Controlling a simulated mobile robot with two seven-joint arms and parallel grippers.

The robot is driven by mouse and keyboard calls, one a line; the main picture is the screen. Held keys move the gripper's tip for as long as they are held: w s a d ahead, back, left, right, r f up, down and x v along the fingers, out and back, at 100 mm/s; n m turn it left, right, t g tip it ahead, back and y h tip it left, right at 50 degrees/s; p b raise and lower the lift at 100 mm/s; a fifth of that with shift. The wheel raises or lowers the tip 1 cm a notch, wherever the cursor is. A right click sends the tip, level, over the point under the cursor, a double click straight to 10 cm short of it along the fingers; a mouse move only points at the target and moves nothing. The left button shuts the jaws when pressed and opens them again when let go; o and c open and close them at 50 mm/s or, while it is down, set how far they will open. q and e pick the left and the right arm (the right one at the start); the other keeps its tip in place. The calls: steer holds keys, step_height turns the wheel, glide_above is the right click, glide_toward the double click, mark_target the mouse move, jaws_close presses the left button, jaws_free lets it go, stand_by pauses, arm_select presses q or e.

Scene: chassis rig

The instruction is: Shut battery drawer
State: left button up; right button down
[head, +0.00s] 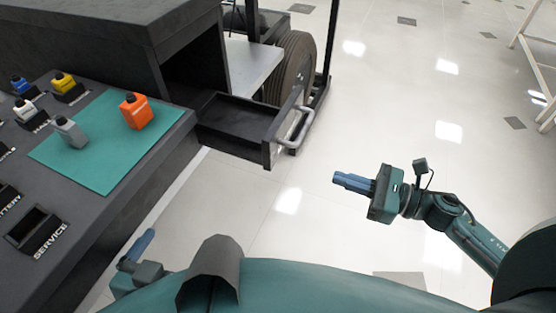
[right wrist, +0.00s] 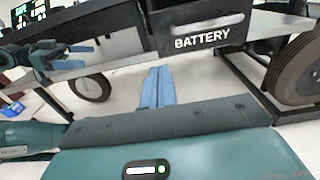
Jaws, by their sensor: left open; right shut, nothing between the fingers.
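The dark battery drawer (head: 235,120) is pulled out of the black cabinet in the head view, and its tray looks empty. Its front carries a pale bar handle (head: 297,127). In the right wrist view the drawer front (right wrist: 158,34) shows the label BATTERY. My right gripper (head: 338,180) is shut and empty, apart from the drawer, to the right of and nearer than its handle. Its closed blue fingers also show in the right wrist view (right wrist: 158,85), below the drawer front. My left gripper (head: 138,247) is open and low beside the console, partly hidden by my body.
The black cabinet (head: 100,35) stands behind a console with a teal mat (head: 100,150). An orange block (head: 136,111) and a grey block (head: 70,132) stand on the mat. A large wheel (head: 292,68) is behind the drawer.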

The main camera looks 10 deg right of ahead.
mark_target(201, 139)
steer(key=x, duration=1.3)
steer(key=shift+w+p, duration=0.1)
steer(key=shift+p, duration=0.25)
arm_select(q)
steer(key=shift+s+a+r, duration=0.1)
steer(key=shift+r, duration=0.3)
arm_select(e)
steer(key=shift+a, duration=0.1)
